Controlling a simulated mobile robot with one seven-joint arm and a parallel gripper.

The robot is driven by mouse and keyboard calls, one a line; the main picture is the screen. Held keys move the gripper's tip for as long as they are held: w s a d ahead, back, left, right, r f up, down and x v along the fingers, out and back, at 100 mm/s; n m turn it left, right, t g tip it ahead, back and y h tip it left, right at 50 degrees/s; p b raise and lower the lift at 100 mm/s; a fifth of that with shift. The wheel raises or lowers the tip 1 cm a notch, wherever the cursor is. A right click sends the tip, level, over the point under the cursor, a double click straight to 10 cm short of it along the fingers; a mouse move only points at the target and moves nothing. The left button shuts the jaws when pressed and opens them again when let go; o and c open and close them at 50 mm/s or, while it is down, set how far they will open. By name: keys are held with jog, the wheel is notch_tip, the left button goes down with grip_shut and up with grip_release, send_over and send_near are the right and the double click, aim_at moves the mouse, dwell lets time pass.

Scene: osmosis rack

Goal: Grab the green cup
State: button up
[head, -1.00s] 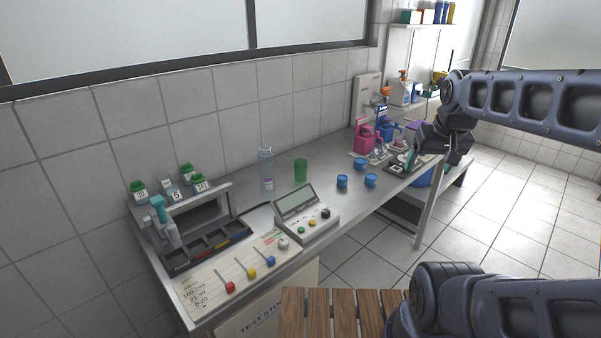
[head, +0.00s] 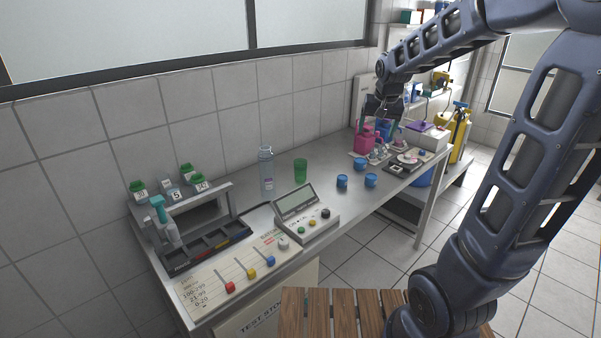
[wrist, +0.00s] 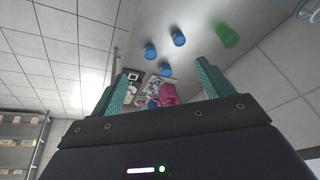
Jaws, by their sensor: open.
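The green cup (head: 300,170) stands upright on the metal bench near the tiled wall, right of a clear bottle. It also shows in the wrist view (wrist: 227,36) at the upper right, beyond my fingers and apart from them. My gripper (head: 383,112) is above the far part of the bench, near the pink containers, to the right of the cup. In the wrist view my gripper (wrist: 160,90) has its two teal fingers wide apart with nothing held between them.
Several blue cups (head: 342,181) stand right of the green cup. A clear bottle (head: 267,172) is close on its left. A display box (head: 305,212) with buttons sits in front. Pink containers (head: 364,143) are at the far end. A vial rack (head: 205,235) stands at the left.

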jog(key=w+a+f, duration=0.8)
jog(key=w+a, duration=0.3)
jog(key=w, duration=0.1)
jog(key=h, duration=0.1)
send_over(301, 168)
notch_tip(301, 168, down, 13)
jog(key=shift+t, duration=0.3)
jog(key=x, duration=0.4)
jog(key=shift+s+a+f, duration=0.1)
jog(key=shift+f, duration=0.35)
jog(key=shift+a+x, duration=0.1)
jog(key=shift+x, duration=1.25)
jog(key=shift+a+x, duration=0.15)
jog(key=shift+x, duration=1.25)
jog(key=shift+r, duration=0.1)
jog(key=c, duration=1)
